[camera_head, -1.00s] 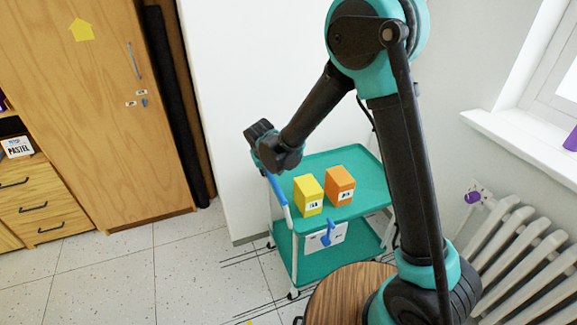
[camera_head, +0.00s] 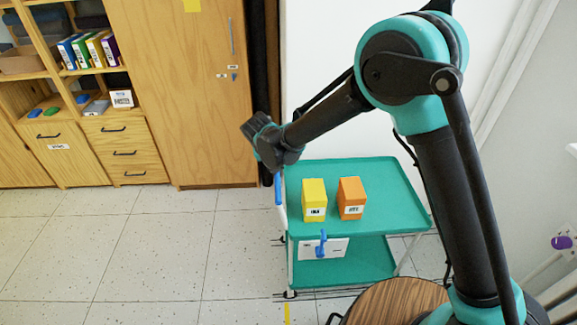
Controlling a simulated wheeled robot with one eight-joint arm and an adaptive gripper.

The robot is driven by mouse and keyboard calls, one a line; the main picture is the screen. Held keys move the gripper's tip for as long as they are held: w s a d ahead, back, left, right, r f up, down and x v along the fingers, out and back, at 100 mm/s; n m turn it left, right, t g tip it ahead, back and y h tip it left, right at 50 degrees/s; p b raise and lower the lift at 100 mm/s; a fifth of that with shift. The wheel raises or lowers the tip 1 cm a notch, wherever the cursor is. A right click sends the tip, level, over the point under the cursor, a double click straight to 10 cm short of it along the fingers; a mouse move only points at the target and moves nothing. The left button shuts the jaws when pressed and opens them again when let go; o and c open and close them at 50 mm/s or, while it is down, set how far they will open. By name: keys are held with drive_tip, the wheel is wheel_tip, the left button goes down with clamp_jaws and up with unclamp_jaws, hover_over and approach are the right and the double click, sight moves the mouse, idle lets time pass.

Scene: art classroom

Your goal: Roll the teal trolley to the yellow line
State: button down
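The teal trolley (camera_head: 385,180) stands upright right of centre, with a top tray and a lower shelf on white legs. A blue handle (camera_head: 279,190) is at its left end. My gripper (camera_head: 273,160) is at the top of this handle, pointing down; its fingers are hidden or too small to make out, so I cannot tell whether they grip it. A yellow box (camera_head: 314,198) and an orange box (camera_head: 351,197) stand on the tray. A short piece of the yellow line (camera_head: 286,314) shows on the floor just below the trolley's near left leg.
A wooden cabinet (camera_head: 190,100) and drawers (camera_head: 123,152) stand at the back left. A white wall is close behind the trolley. A radiator with a purple knob (camera_head: 562,242) is at the far right. The tiled floor (camera_head: 150,250) on the left is clear.

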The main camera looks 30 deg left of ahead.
drive_tip(key=shift+s+a, duration=0.4)
drive_tip(key=shift+a, duration=0.15)
drive_tip(key=c, duration=1.4)
unclamp_jaws()
drive_tip(key=shift+r, duration=0.1)
drive_tip(key=v, duration=1.1)
drive_tip(key=shift+s+d+r, duration=0.1)
drive_tip(key=shift+s+r, duration=0.05)
drive_tip(key=shift+r, duration=0.2)
